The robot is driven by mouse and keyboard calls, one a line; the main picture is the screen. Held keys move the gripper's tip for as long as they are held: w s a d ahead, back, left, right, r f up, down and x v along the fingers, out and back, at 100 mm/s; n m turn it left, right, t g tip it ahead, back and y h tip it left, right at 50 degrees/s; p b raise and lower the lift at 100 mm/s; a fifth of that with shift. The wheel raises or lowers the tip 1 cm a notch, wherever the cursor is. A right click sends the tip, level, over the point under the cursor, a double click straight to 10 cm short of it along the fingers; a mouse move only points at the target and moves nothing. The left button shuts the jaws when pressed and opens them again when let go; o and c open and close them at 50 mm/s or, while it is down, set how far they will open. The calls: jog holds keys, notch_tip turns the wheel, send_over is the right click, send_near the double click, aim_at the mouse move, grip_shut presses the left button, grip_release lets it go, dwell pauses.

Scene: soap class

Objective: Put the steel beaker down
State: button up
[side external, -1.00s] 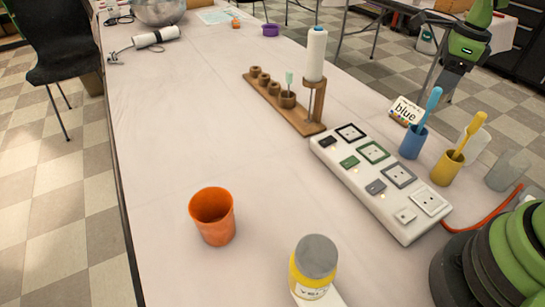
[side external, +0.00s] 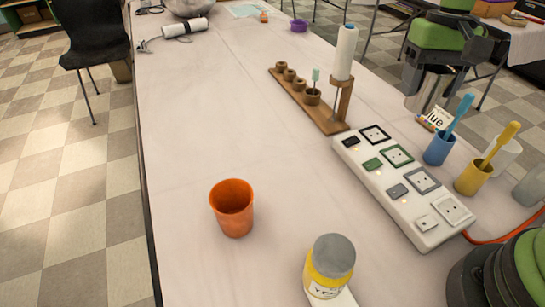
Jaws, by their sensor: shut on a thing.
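The steel beaker (side external: 428,88) is a shiny grey metal cup at the upper right of the side external view. My gripper (side external: 440,66) is shut on it, with dark jaws at its upper part under the green wrist. The beaker hangs roughly upright beyond the blue cup and the word card. Its base appears clear of any surface, though the exact height is hard to tell.
A power strip (side external: 402,190), a blue cup (side external: 438,150) and a yellow cup (side external: 472,179) stand at right. An orange cup (side external: 232,208) and a yellow jar (side external: 329,266) are in front. A wooden rack (side external: 308,110) stands behind. The table's left-middle (side external: 205,120) is bare.

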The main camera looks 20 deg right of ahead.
jog(key=w+a+f+m+t, duration=0.1)
jog(key=w+a+f+m, duration=0.1)
jog(key=w+a+m, duration=0.35)
jog(key=w+a+f+m, duration=0.2)
jog(key=w+a+m, duration=0.1)
jog(key=a+m, duration=0.55)
jog(key=w+a+f+m+t, duration=0.1)
jog(key=w+a+m, duration=0.3)
jog(key=a+m, duration=0.3)
jog(key=shift+n+y, duration=0.3)
jog(key=shift+n, duration=0.1)
jog(key=f, duration=0.3)
jog(key=a+f, duration=0.1)
jog(key=f, duration=0.6)
jog(key=shift+w+a+f, duration=0.1)
jog(key=shift+w+a, duration=0.1)
jog(key=shift+a, duration=0.05)
jog(key=shift+f, duration=0.2)
jog(key=o, duration=0.9)
jog(key=shift+o, duration=0.2)
jog(key=shift+r, duration=0.1)
